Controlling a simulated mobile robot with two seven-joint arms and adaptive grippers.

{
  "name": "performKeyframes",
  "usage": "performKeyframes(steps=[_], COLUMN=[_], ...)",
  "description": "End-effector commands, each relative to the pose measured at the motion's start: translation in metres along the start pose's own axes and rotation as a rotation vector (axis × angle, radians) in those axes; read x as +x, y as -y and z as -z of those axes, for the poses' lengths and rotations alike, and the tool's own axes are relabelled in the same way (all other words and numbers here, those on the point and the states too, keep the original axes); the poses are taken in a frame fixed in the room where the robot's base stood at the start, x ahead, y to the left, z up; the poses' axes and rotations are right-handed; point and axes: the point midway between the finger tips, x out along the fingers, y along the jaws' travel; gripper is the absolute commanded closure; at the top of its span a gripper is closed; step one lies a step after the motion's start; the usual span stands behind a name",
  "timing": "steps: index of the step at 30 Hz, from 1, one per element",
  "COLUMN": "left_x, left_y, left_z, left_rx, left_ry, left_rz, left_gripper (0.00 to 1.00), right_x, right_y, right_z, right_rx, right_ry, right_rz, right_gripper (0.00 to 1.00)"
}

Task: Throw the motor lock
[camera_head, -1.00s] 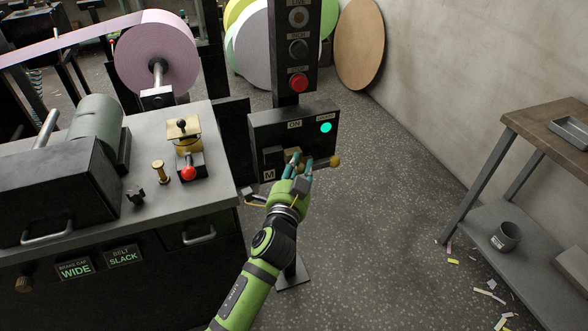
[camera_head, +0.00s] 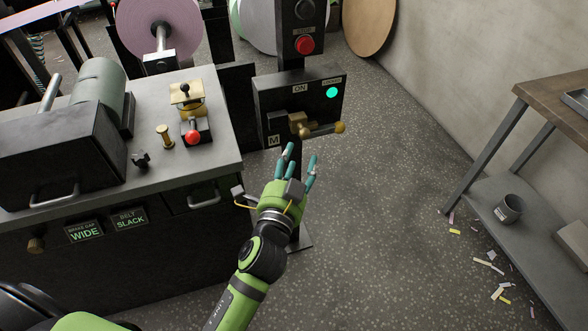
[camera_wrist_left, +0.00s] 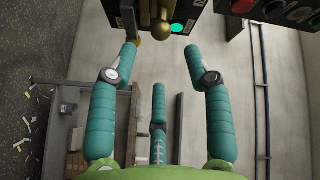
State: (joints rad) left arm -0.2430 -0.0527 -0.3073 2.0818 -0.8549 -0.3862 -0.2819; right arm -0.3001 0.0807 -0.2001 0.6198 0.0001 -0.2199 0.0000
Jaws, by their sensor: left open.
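The motor lock is a dark box (camera_head: 270,100) on a post, with an "ON" label, an "M" label and a lit green lamp (camera_head: 332,92). Its brass handle (camera_head: 322,129) runs from a hub near the middle to a round knob at the right, roughly level. My left gripper (camera_head: 298,160) is open and empty, below and in front of the box, its teal fingers apart from the handle. In the left wrist view the box (camera_wrist_left: 187,8) is at the top edge, partly cut off, beyond the spread fingers (camera_wrist_left: 160,70). My right gripper is out of view.
A grey machine bench (camera_head: 215,160) with a red-knobbed lever (camera_head: 193,137) stands left of the lock. A red button (camera_head: 305,44) is on the panel above. A shelf table (camera_head: 550,105) stands at the right wall. The floor between is mostly clear.

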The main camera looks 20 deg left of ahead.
Motion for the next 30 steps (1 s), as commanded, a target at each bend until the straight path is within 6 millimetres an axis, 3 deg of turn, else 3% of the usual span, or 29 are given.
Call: performKeyframes(steps=[7, 24, 27, 30], left_x=[-0.024, -0.025, -0.024, -0.024], left_y=[-0.001, -0.002, -0.02, -0.063], left_z=[0.0, 0.0, -0.009, -0.03], left_rx=[-0.001, -0.002, -0.012, -0.044], left_ry=[0.0, 0.001, 0.013, 0.048], left_rz=[-0.001, -0.004, -0.043, -0.137], left_gripper=[0.5, 0.5, 0.5, 0.5], right_x=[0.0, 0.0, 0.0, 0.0], right_y=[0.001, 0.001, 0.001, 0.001], right_z=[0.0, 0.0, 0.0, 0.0], right_rx=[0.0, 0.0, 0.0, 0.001], right_ry=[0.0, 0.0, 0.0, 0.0], right_rz=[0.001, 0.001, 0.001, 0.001], right_gripper=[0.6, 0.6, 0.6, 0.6])
